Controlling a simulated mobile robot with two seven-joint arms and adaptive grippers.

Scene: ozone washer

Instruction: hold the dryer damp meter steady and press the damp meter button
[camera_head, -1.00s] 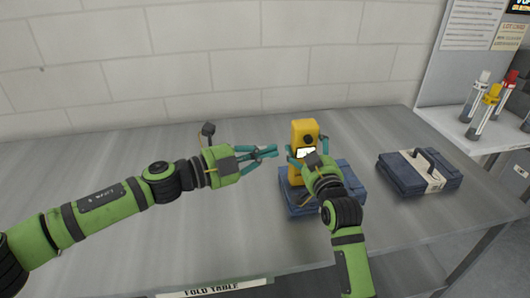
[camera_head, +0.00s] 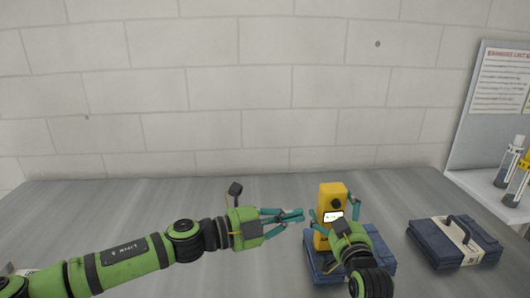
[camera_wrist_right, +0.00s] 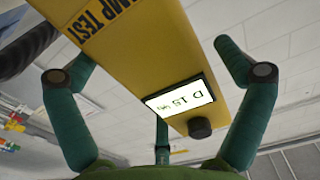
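The yellow damp meter (camera_head: 324,239) stands upright on blue folded cloth with its lit screen (camera_head: 334,216) facing me. The right wrist view shows its screen (camera_wrist_right: 180,97), reading "D 15", and a round black button (camera_wrist_right: 200,127) beside it. My right gripper (camera_head: 334,210) is around the meter.
The blue folded stack (camera_head: 380,259) lies under the meter. Another blue stack (camera_head: 430,240) with a pale band and handle lies to the right. A white shelf (camera_head: 490,196) with capped tubes is at the far right. The grey table (camera_head: 130,205) is clear at the left back.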

